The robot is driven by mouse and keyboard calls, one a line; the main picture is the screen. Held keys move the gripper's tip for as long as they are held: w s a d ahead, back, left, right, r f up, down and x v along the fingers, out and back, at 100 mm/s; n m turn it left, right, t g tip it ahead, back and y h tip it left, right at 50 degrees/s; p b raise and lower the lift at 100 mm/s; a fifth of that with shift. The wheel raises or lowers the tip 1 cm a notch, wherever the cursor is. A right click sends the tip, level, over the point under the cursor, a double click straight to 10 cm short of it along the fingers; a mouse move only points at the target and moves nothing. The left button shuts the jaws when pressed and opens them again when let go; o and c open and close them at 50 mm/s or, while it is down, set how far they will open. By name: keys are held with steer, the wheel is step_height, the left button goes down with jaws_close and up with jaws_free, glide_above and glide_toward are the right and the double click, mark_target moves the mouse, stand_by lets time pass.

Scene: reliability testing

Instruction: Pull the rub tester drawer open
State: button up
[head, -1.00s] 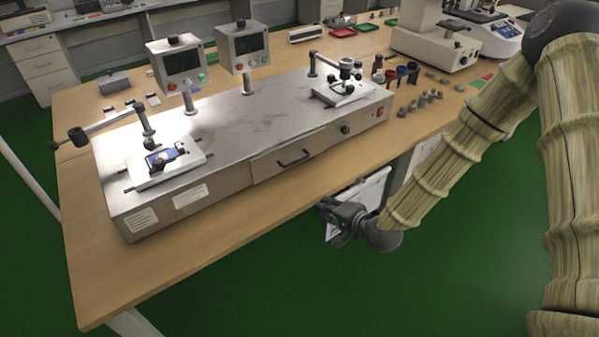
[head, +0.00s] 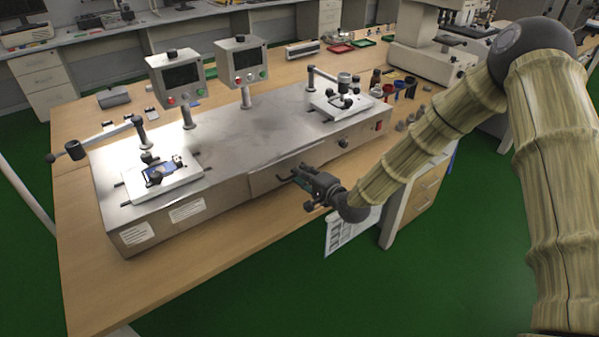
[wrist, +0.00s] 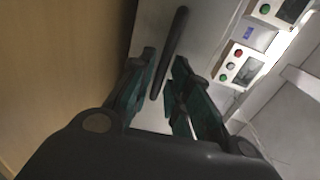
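The rub tester (head: 235,145) is a long grey metal box on the wooden table. Its drawer front (head: 262,182) is in the middle of the near side and looks flush with the box. The dark bar handle (wrist: 174,40) shows in the wrist view, its lower end lying between my fingers. In the head view the handle is mostly hidden by my gripper (head: 300,180), which is at the drawer front. My gripper is open; its fingers (wrist: 165,62) stand apart on either side of the handle, with gaps visible. I cannot tell whether either finger touches it.
The table's front edge runs below my gripper, with open green floor (head: 300,290) in front.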

steer(key=shift+x, duration=0.95)
jaws_close()
